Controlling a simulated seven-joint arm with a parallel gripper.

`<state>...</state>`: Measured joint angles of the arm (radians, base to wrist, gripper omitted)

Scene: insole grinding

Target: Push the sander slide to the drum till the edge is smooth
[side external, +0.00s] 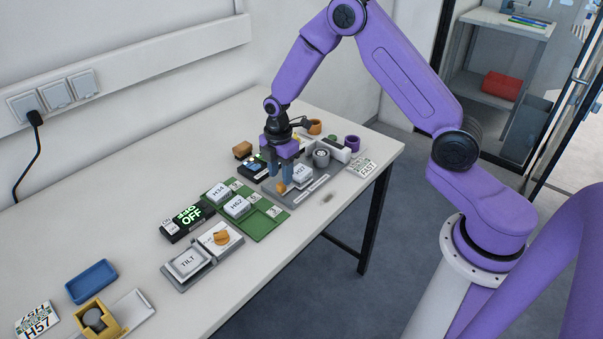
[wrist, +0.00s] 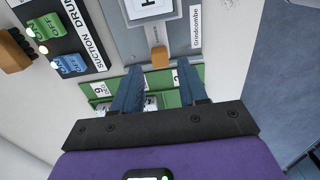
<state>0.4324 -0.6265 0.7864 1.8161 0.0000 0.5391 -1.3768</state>
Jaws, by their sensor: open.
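The sander (side external: 310,189) is a grey plate near the far right end of the table. On it a white block marked H21 (side external: 303,174) sits on the slide, with a small orange handle (side external: 282,187) at its near end. The handle also shows in the wrist view (wrist: 159,57). The grey drum (side external: 321,157) stands beyond the block; a gap shows between them. My gripper (side external: 279,178) is open and empty, its blue fingers pointing down by the handle. In the wrist view my gripper (wrist: 160,75) has its fingertips spread either side of the handle's line. The block's edge is too small to judge.
A green tray (side external: 268,224) with white labelled blocks lies close by. A TILT fixture (side external: 187,262), another OFF box (side external: 180,222) and a purple cup (side external: 352,142) stand around.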

